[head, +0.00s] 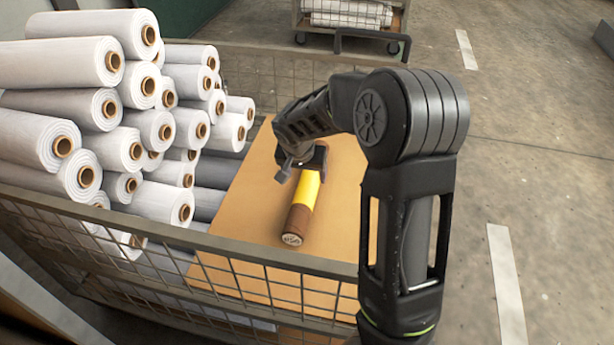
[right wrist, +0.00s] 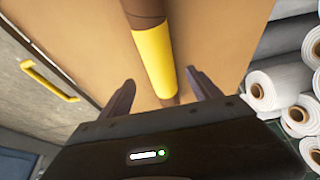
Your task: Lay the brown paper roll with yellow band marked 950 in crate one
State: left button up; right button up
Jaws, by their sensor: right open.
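The brown paper roll with the yellow band (head: 306,190) lies on its side on a tan board (head: 245,205) inside a wire-mesh crate (head: 270,265). Its near end face carries a dark marking, too small to read surely. My right gripper (head: 301,160) is over the far part of the roll, which it hides. In the right wrist view, the open fingers of my right gripper (right wrist: 163,90) stand on either side of the roll (right wrist: 153,55), with gaps showing. Whether they reach down around it I cannot tell. My left gripper is not in view.
Many white rolls (head: 120,150) with brown cores are stacked left of the board. The crate's near mesh wall and rim run in front. Another wheeled cart (head: 350,20) stands behind. Concrete floor (head: 540,150) is open at the right.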

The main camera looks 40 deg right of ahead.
jog(key=shift+p+v, duration=0.4)
jog(key=shift+v, duration=1.9)
jog(key=shift+s+d, duration=0.1)
